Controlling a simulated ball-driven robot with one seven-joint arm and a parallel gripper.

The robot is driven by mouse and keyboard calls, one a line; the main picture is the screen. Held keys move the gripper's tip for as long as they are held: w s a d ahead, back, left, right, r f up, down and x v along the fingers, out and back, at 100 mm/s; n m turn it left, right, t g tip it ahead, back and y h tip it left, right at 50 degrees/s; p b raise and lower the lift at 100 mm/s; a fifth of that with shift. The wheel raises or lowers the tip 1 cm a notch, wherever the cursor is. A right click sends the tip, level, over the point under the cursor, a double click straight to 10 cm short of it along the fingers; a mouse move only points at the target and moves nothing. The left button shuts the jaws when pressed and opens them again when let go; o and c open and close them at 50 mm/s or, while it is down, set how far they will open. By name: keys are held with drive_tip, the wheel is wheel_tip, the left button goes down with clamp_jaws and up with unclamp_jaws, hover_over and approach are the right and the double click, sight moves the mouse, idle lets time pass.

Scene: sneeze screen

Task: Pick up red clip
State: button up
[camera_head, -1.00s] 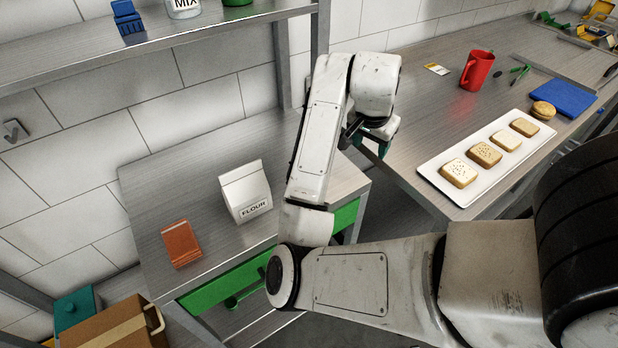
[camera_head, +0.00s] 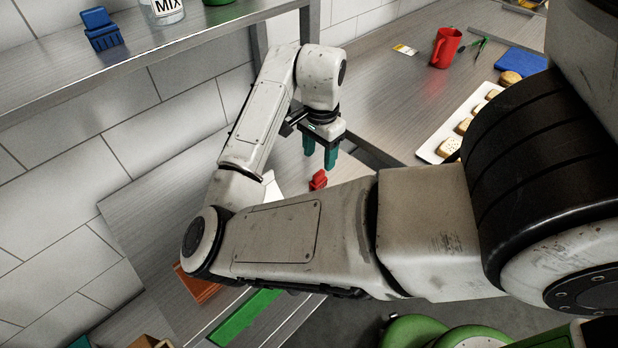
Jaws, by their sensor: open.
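The red clip (camera_head: 318,180) lies on the lower metal counter, just below my gripper in the picture. Its lower part is close to the edge of my arm. My gripper (camera_head: 321,161) has two teal fingers pointing down, apart and empty. The fingertips are near the clip and a little above it in the picture; I see no contact.
The metal counter (camera_head: 150,190) also carries an orange item (camera_head: 199,288), mostly behind my arm. A white object beside the clip is largely hidden. The right counter holds a red mug (camera_head: 445,47), a white tray (camera_head: 427,152) of bread slices and a blue board (camera_head: 522,62). A shelf (camera_head: 60,75) overhangs at left.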

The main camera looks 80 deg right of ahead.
sight(319, 173)
wheel_tip(319, 173, down, 9)
drive_tip(key=shift+f+p, duration=0.15)
drive_tip(key=shift+p, duration=0.7)
drive_tip(key=shift+c, duration=0.3)
clamp_jaws()
